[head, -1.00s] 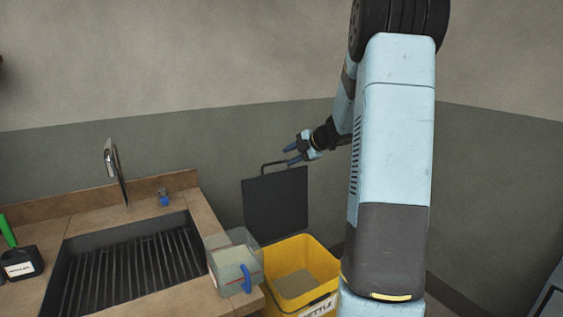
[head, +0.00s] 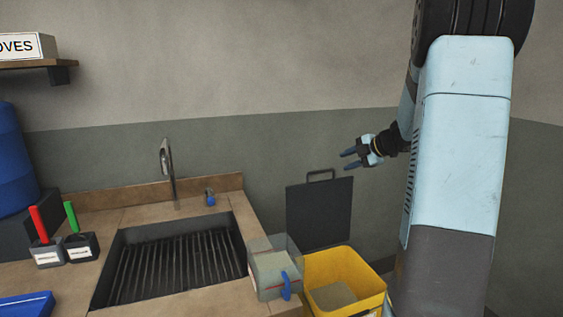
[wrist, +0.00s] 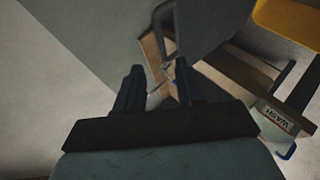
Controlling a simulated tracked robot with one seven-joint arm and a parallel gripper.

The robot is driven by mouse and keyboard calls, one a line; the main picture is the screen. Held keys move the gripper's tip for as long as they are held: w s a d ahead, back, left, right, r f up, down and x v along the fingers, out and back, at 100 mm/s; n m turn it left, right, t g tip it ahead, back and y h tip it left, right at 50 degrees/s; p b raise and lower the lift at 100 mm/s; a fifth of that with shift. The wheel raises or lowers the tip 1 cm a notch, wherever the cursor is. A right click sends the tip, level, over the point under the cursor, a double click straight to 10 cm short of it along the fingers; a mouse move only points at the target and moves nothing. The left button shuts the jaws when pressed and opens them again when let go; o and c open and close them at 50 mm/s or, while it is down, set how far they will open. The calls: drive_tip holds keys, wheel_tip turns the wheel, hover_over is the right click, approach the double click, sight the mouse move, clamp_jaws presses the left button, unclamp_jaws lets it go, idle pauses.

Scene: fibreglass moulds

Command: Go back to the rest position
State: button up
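My gripper (head: 349,159) is open and empty in the head view, held in the air to the right of the sink, with its fingers pointing left. It is above and just right of the upright dark lid (head: 319,214) with a loop handle. In the wrist view my gripper (wrist: 157,82) also shows its two blue fingers apart with nothing between them. The lid (wrist: 215,25) and its handle appear beyond the fingers there.
A yellow bin (head: 371,287) stands below the lid. A clear container (head: 270,270) with a blue handle sits at the counter corner, beside the sink (head: 175,262) and tap (head: 168,172). Red and green handled tools stand in holders (head: 80,246) at left. A shelf (head: 40,67) hangs upper left.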

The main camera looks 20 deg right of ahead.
drive_tip(key=s+a+r+n+g+h, duration=0.1)
drive_tip(key=s+a+r+n+g, duration=0.15)
drive_tip(key=s+a+n, duration=0.8)
drive_tip(key=s+a+r+n+g, duration=0.25)
drive_tip(key=s+a+n, duration=0.45)
drive_tip(key=n, duration=0.7)
drive_tip(key=s+a+n+h, duration=0.2)
drive_tip(key=s+n, duration=0.6)
drive_tip(key=n, duration=0.5)
drive_tip(key=s+a+n+t+h, duration=0.1)
drive_tip(key=s+a+n+h, duration=0.1)
drive_tip(key=s+n, duration=0.7)
drive_tip(key=shift+s+a+n+h, duration=0.25)
drive_tip(key=shift+n+h, duration=0.25)
drive_tip(key=shift+n, duration=1.65)
drive_tip(key=shift+f, duration=0.1)
